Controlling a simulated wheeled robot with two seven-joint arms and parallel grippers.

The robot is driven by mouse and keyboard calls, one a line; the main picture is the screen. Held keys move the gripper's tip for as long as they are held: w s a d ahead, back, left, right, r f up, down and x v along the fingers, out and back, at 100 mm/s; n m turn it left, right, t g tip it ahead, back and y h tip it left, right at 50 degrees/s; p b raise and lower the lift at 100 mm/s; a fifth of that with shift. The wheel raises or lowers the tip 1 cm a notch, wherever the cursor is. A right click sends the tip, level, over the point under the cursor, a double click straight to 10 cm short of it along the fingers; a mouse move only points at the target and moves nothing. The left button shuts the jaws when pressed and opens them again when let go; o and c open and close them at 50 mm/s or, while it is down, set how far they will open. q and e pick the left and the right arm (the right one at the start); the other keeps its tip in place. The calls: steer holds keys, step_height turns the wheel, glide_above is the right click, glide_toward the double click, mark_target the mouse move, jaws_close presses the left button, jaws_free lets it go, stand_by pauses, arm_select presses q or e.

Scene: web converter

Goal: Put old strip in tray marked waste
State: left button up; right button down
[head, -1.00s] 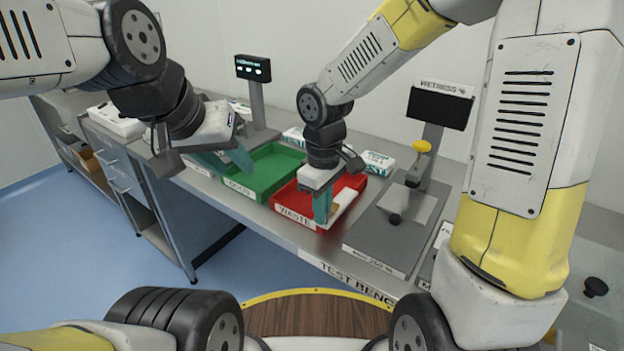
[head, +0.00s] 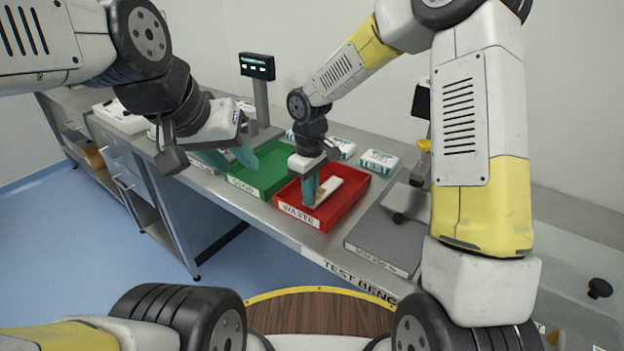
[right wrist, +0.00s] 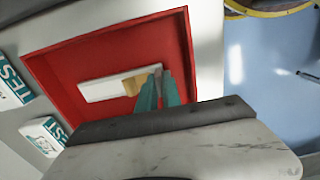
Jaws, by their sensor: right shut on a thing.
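The red tray marked WASTE (head: 352,207) stands on the bench. The old strip (head: 330,186), pale with a tan end, is over the inside of the tray; it also shows in the right wrist view (right wrist: 103,89). My right gripper (head: 311,194) points down at the tray, its teal fingers (right wrist: 160,92) shut on the strip's tan end. I cannot tell whether the strip touches the tray floor. My left gripper (head: 228,158) hangs by the green tray (head: 262,180), its teal fingers apart and empty.
The green tray sits directly left of the red one. White boxes with teal print (head: 379,162) lie behind the trays. A grey scale (head: 378,247) stands to the right, and a small display (head: 257,66) rises at the back.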

steer(key=shift+f, duration=0.1)
steer(key=c, duration=1.5)
jaws_free()
steer(key=shift+c, duration=0.2)
step_height(320, 180, up, 12)
steer(key=s+d+r+m+t, duration=0.2)
steer(key=s+d+r+m, duration=0.1)
steer(key=s+d, duration=0.2)
steer(key=s+d+r+m+t+y, duration=0.1)
steer(key=s+d+r+m+t, duration=0.1)
steer(key=s+d, duration=0.4)
steer(key=s+d+r+m+t+y, duration=0.1)
steer(key=s+d+r+m+t, duration=0.1)
steer(key=s+d+r+m, duration=0.3)
steer(key=s+d, duration=0.1)
steer(key=s, duration=0.2)
steer(key=shift+m, duration=0.3)
